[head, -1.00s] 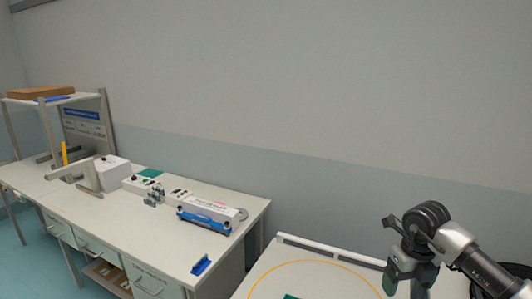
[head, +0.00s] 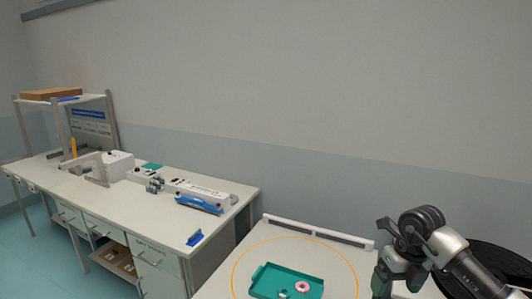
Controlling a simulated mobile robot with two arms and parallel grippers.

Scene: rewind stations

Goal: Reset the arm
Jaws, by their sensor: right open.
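My right arm comes in from the lower right corner. Its right gripper (head: 393,287) points down at the right side of the near white table (head: 222,287), to the right of an orange ring (head: 234,268) marked on the tabletop. The gripper is open, with nothing seen between its fingers; the tips are close to the bottom edge of the picture. A green tray (head: 262,284) lies inside the ring, left of the gripper and apart from it. It holds a small pink-and-white ring (head: 302,287) and a small grey piece. My left gripper is not in view.
A long white bench (head: 135,205) on the left carries a white-and-blue device (head: 200,204), a small blue item (head: 195,238), several small boxes and a shelf. A black coil (head: 497,257) lies behind my right arm.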

